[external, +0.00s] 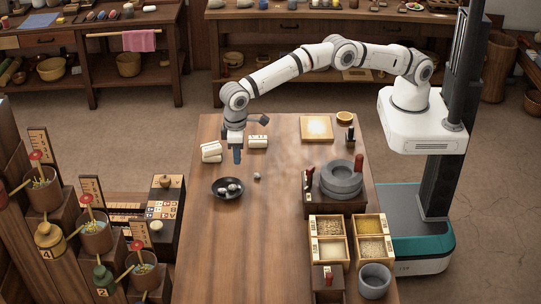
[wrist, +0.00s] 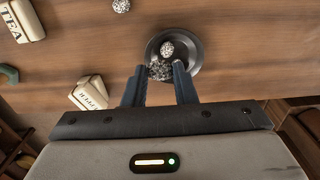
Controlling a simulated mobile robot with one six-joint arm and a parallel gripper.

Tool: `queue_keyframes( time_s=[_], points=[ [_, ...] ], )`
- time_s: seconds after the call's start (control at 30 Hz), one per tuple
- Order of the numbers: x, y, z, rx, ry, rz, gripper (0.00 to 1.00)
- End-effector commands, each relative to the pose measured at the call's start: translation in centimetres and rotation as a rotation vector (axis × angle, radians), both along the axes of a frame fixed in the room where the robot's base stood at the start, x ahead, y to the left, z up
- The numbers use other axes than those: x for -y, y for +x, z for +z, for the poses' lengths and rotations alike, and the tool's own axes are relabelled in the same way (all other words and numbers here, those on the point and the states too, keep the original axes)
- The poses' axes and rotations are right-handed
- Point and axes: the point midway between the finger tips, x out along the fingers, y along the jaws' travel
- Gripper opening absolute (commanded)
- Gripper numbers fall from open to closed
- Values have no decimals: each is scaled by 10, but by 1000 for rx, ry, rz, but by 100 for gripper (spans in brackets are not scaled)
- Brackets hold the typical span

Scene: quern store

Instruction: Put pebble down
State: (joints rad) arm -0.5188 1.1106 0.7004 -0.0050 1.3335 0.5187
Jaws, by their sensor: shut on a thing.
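My gripper (external: 237,158) points down above the dark round dish (external: 216,196), a little behind it in the external view. In the wrist view the gripper (wrist: 161,71) is shut on a dark speckled pebble (wrist: 159,71), which overlaps the near part of the dish (wrist: 194,57). A lighter pebble (wrist: 167,48) lies in the dish. Two pebbles show in the dish in the external view, one of them lighter (external: 234,187). Another pebble (external: 256,177) lies on the table, and it shows at the wrist view's top edge (wrist: 121,5). The held pebble is not distinct in the external view.
Pale labelled blocks (external: 211,151) (external: 257,141) lie behind the dish on the wooden table (external: 235,260). A grey quern (external: 341,181) and grain boxes (external: 327,250) stand along the right side. Potted stands (external: 95,235) are left of the table. The table's front is clear.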

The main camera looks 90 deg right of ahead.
Motion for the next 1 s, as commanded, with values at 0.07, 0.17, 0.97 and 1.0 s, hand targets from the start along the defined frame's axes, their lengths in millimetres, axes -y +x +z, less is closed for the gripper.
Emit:
queue_keyframes(
  time_s=[0.07, 0.17, 0.97, 1.0],
  points=[
    [0, -1, -14, -3, -2, 0, 4],
    [0, 0, -25, -1, -1, 0, 4],
    [0, 0, -83, 0, 0, -1, 4],
    [0, 0, -84, 0, 0, -1, 4]
  ],
)
